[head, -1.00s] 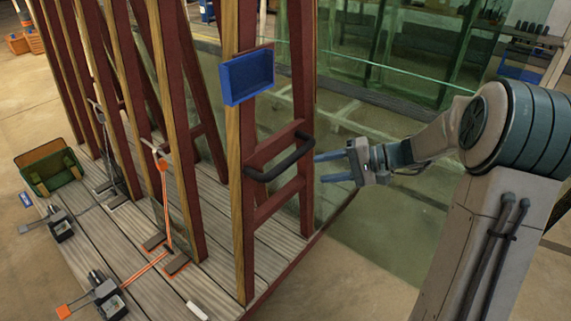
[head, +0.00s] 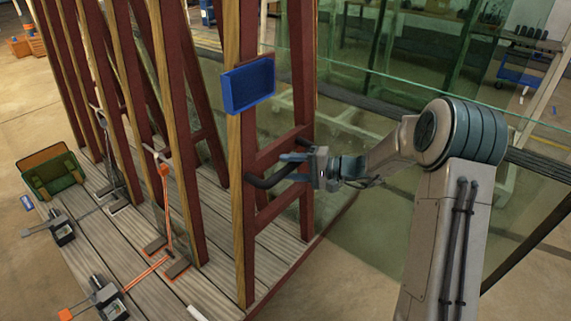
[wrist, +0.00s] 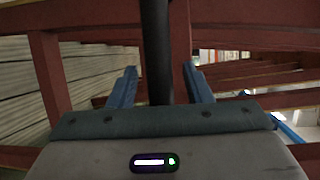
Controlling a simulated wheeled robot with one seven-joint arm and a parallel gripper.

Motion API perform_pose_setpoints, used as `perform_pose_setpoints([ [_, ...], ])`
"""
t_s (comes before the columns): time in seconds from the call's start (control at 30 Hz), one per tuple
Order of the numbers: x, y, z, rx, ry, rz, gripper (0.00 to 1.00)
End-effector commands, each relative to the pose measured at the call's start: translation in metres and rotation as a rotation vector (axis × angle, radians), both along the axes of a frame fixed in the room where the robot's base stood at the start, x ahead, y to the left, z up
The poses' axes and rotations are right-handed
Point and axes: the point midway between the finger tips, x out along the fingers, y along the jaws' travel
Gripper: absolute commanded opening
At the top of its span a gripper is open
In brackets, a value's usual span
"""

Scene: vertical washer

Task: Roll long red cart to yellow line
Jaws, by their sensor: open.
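The long red cart (head: 248,285) has a wooden plank deck and tall red and wood-edged uprights, and fills the left and middle of the head view. A black handle (head: 262,182) sticks out from its near end frame. My gripper (head: 290,164) is at this handle, with its blue fingers reaching over it. In the wrist view the black handle (wrist: 156,50) runs between the two open blue fingers (wrist: 160,88). I cannot tell whether either finger touches it. No yellow line is visible.
A blue bin (head: 248,85) hangs on the end upright above the handle. Glass panels (head: 440,140) stand behind. Bare floor (head: 350,280) lies at the front.

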Motion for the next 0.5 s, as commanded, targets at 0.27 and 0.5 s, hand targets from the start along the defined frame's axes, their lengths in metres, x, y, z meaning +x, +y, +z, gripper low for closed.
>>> perform_pose_setpoints([
  [0.27,0.004,0.020,-0.004,0.000,0.001,0.000,0.45],
  [0.5,0.005,0.021,-0.004,0.000,0.001,0.000,0.45],
])
